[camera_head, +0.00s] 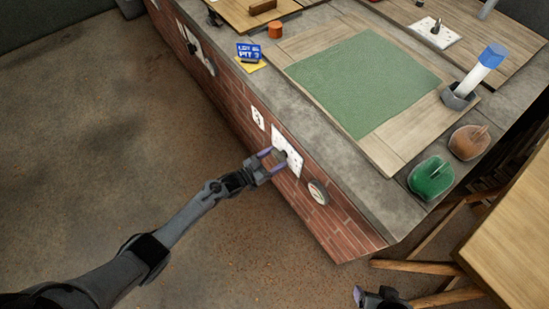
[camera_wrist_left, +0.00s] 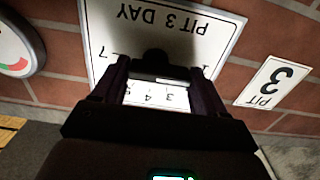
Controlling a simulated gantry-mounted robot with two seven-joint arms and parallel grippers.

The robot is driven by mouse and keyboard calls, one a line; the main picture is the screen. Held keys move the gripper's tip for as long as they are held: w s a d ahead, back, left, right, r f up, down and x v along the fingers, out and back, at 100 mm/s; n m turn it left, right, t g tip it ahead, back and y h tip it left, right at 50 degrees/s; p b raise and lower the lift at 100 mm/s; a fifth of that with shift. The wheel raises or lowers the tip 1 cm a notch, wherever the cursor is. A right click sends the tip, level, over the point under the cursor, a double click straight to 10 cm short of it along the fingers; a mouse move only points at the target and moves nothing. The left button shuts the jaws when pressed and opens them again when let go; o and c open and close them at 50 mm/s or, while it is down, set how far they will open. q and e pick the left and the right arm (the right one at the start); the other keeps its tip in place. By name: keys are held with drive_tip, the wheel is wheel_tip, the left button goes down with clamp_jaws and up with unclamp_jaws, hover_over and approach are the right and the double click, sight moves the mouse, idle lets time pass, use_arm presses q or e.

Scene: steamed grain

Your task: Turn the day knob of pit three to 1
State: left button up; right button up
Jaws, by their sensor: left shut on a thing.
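The white PIT 3 DAY plate (camera_head: 293,164) is on the brick side of the pit bench. It shows upside down in the left wrist view (camera_wrist_left: 185,22), with a 7 at left, a 1 at right, and several numbers between my fingers. The dark day knob (camera_wrist_left: 155,57) sits on this plate. My left gripper (camera_head: 273,158) is shut on the knob, with a finger on each side. The knob's pointer is hidden, so its setting cannot be told. My right gripper (camera_head: 378,297) shows only partly at the bottom edge, away from the bench.
A round gauge (camera_head: 318,191) is on the other side. A wooden table (camera_head: 520,230) stands at right; open floor lies left.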

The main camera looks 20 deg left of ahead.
use_arm(q)
drive_tip(key=o, duration=1.1)
drive_tip(key=shift+c, duration=0.2)
drive_tip(key=p+v, duration=0.4)
drive_tip(key=v, duration=0.7)
